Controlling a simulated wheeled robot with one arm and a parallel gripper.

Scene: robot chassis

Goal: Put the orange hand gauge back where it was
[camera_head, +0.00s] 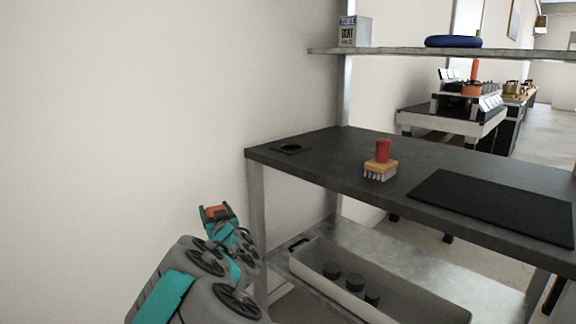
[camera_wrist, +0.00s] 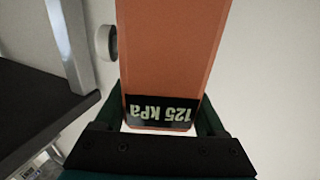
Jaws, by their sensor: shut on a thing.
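The orange hand gauge (camera_wrist: 170,60) fills the middle of the wrist view. A dark label on it reads "125 kPa", upside down. My gripper (camera_wrist: 160,118) is shut on it, with a dark green finger on each side. In the head view my gripper (camera_head: 216,213) is at the lower left, left of the workbench (camera_head: 330,160) and in front of the pale wall. A small orange part of the gauge shows there; the rest is hidden. A flat black square with a round dark centre (camera_head: 290,148) lies at the bench's left corner.
A brush with a red handle (camera_head: 381,160) stands on the bench, left of a black mat (camera_head: 495,205). An upper shelf (camera_head: 400,51) holds a box (camera_head: 354,32) and a blue ring (camera_head: 453,42). A tray (camera_head: 400,308) with dark cylinders sits on the lower shelf. A metal post (camera_head: 258,230) stands near my arm.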

